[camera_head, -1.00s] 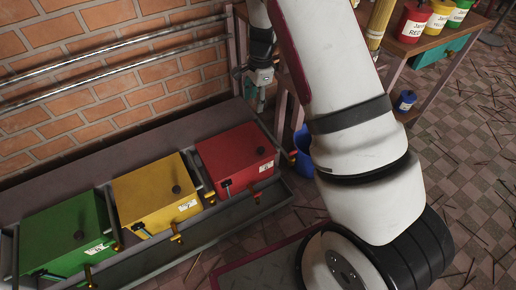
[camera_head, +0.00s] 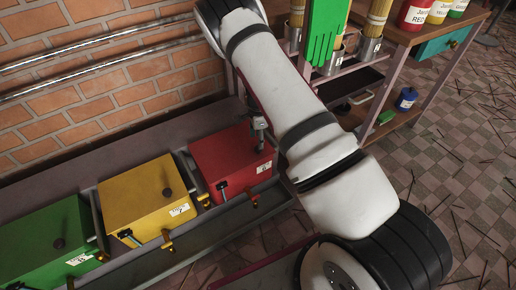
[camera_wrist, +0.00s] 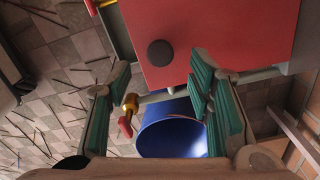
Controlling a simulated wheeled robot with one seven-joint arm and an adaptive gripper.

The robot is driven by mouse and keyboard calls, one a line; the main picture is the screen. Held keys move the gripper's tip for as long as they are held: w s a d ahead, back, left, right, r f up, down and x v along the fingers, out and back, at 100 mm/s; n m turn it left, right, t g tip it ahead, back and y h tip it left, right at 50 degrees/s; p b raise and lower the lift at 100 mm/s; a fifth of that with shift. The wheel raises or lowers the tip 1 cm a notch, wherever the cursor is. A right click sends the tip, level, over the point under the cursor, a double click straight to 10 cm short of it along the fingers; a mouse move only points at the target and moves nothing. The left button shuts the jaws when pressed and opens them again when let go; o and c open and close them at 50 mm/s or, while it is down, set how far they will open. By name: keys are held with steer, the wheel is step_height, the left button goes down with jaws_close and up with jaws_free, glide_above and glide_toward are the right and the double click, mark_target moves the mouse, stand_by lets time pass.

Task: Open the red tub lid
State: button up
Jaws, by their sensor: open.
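The red tub (camera_head: 215,165) is a red box with a flat red lid, at the right end of the row in the head view. The lid lies closed. In the wrist view the red lid (camera_wrist: 220,40) fills the upper right, with a dark round knob (camera_wrist: 160,53) on it. My gripper (camera_head: 259,143) is over the knob's corner of the lid in the head view and hides the knob there. In the wrist view my gripper's (camera_wrist: 161,72) two green-padded fingers are apart and empty, with the knob between and just beyond their tips.
A yellow tub (camera_head: 140,190) and a green tub (camera_head: 40,245) stand left of the red one. A blue bucket (camera_wrist: 170,130) is on the floor below the red tub. A shelf with labelled jars (camera_head: 415,15) stands at the right.

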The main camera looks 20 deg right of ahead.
steer(key=shift+f+b, duration=0.7)
steer(key=shift+f, duration=1.65)
jaws_close()
